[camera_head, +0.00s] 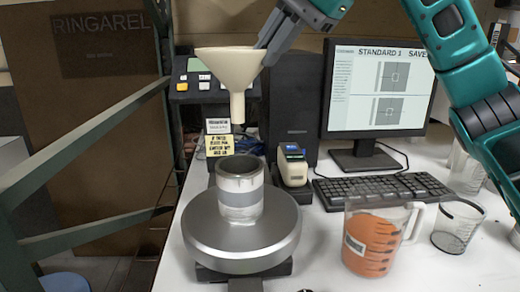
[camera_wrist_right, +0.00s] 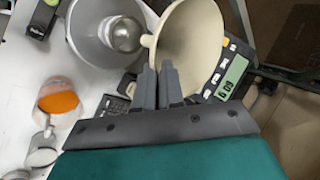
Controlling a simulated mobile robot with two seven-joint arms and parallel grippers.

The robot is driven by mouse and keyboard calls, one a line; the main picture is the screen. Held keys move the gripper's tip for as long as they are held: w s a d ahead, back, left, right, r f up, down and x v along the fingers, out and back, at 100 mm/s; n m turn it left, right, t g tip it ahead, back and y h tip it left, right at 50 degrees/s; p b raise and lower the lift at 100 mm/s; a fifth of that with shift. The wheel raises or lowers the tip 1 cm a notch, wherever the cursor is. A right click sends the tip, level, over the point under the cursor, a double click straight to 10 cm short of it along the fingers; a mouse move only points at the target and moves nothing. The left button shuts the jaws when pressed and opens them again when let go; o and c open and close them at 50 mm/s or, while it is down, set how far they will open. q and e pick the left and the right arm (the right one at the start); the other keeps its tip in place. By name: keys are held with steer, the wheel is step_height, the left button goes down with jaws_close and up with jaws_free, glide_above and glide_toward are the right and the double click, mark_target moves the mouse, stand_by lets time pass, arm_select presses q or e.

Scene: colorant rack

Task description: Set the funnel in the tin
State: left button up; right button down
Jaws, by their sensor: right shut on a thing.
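The cream funnel (camera_head: 230,68) hangs upright in the air, its spout (camera_head: 238,106) pointing down above the open tin (camera_head: 240,188). There is a gap between the spout tip and the tin's rim. The tin is silver with a grey band and stands upright on the round scale plate (camera_head: 242,232). My right gripper (camera_head: 266,48) is shut on the right side of the funnel's rim. In the right wrist view the fingers (camera_wrist_right: 158,84) pinch the funnel (camera_wrist_right: 188,45), and the tin (camera_wrist_right: 121,34) shows beside it. My left gripper is not in view.
A clear jug (camera_head: 377,238) of orange liquid and an empty clear cup (camera_head: 458,226) stand at the right. A small device (camera_head: 293,168) stands just right of the scale, near the keyboard (camera_head: 382,190). The monitor (camera_head: 378,88) and scale display (camera_head: 205,84) are behind. A green frame (camera_head: 85,160) borders the left.

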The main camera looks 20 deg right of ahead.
step_height(320, 180, down, 16)
steer(key=b, duration=0.3)
steer(key=c, duration=1.3)
jaws_free()
steer(key=shift+r, duration=0.15)
steer(key=shift+o, duration=0.2)
